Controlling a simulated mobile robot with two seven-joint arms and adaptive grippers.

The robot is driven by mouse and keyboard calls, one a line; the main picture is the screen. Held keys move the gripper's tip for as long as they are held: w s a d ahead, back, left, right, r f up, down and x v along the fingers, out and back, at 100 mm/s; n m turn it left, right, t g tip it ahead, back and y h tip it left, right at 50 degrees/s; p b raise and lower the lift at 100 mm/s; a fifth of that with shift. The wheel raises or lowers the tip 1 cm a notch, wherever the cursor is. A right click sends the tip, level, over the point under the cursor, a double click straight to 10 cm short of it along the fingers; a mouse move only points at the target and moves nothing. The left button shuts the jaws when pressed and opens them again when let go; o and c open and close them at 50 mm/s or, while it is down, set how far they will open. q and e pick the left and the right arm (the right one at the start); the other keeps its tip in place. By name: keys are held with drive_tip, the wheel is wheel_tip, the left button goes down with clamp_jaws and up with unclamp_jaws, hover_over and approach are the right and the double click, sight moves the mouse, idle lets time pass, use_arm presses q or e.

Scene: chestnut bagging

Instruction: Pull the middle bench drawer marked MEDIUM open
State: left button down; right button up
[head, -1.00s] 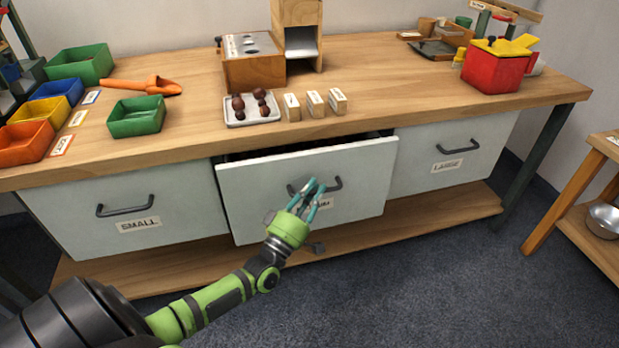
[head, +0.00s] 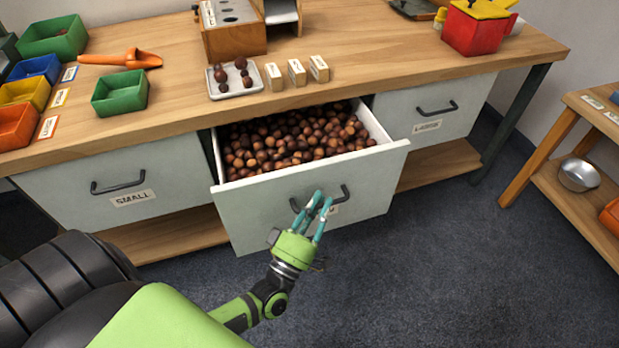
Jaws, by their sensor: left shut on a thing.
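The middle drawer (head: 260,212) stands pulled well out of the bench between the two closed drawers. It is full of brown chestnuts (head: 290,140). Its dark handle (head: 345,192) is on the front panel, and my left gripper (head: 318,205) is shut on that handle. The gripper and its fingers cover most of the drawer's label, so its word cannot be read. My right gripper is not in view.
The drawer marked SMALL (head: 60,195) and the right drawer (head: 400,105) are shut. The bench top (head: 180,100) holds green, blue, yellow and orange bins, a scoop (head: 122,58) and a white tray (head: 245,90) of chestnuts. A side table (head: 560,180) stands right.

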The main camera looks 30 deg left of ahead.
use_arm(q)
drive_tip(key=s+d+p, duration=0.1)
drive_tip(key=s+d, duration=0.5)
drive_tip(key=d, duration=0.2)
drive_tip(key=shift+s, duration=0.4)
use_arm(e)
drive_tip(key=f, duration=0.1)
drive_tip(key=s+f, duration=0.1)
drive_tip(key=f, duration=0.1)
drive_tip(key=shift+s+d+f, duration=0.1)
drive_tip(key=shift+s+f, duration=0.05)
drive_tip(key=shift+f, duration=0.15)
use_arm(q)
drive_tip(key=c, duration=1.4)
unclamp_jaws()
drive_tip(key=v, duration=1.2)
